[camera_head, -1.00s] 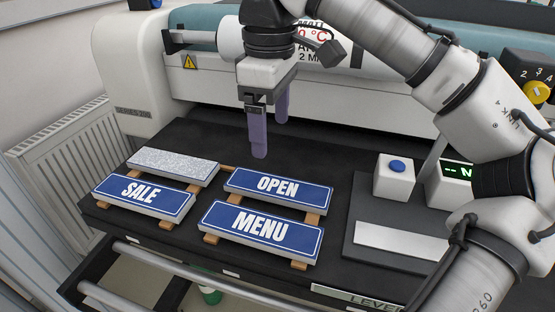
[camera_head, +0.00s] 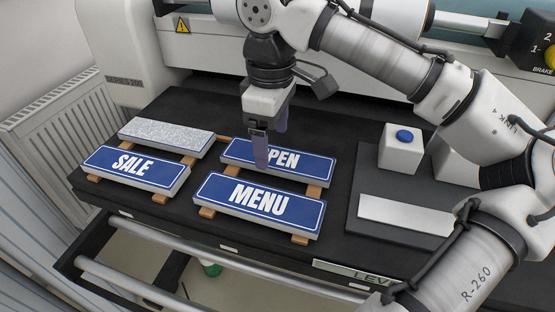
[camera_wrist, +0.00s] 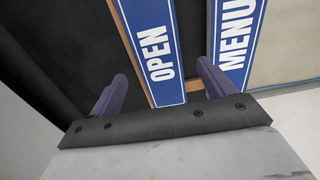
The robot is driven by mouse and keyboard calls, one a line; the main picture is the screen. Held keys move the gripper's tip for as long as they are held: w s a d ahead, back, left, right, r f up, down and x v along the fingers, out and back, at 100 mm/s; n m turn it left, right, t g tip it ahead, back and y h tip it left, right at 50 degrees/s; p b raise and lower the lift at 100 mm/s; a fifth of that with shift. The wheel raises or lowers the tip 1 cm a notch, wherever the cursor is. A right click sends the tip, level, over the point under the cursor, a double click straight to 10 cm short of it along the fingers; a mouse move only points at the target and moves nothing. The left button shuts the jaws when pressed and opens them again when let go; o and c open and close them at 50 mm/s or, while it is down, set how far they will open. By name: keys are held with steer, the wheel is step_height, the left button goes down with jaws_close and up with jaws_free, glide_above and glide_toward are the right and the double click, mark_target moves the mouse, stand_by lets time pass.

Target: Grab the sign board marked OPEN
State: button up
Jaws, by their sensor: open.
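The OPEN sign board (camera_head: 303,161) is blue with white letters and lies flat on wooden strips, behind the MENU board (camera_head: 259,206). My gripper (camera_head: 268,150) is open, pointing down at the OPEN board; one purple finger hides part of its first letter. In the wrist view the OPEN board (camera_wrist: 152,45) lies between the two fingers (camera_wrist: 163,88), with the MENU board (camera_wrist: 236,45) to the right. I cannot tell how far the fingertips are above the board, and I see no contact.
The SALE board (camera_head: 135,170) and a speckled grey board (camera_head: 163,137) lie on strips to the left. A white box with a blue button (camera_head: 402,149) and a pale metal plate (camera_head: 404,213) are at the right. A large machine stands behind the dark table (camera_head: 213,118).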

mark_target(273, 156)
steer(key=shift+f, duration=1.6)
steer(key=shift+c, duration=0.4)
steer(key=c, duration=1)
steer(key=shift+r, duration=0.2)
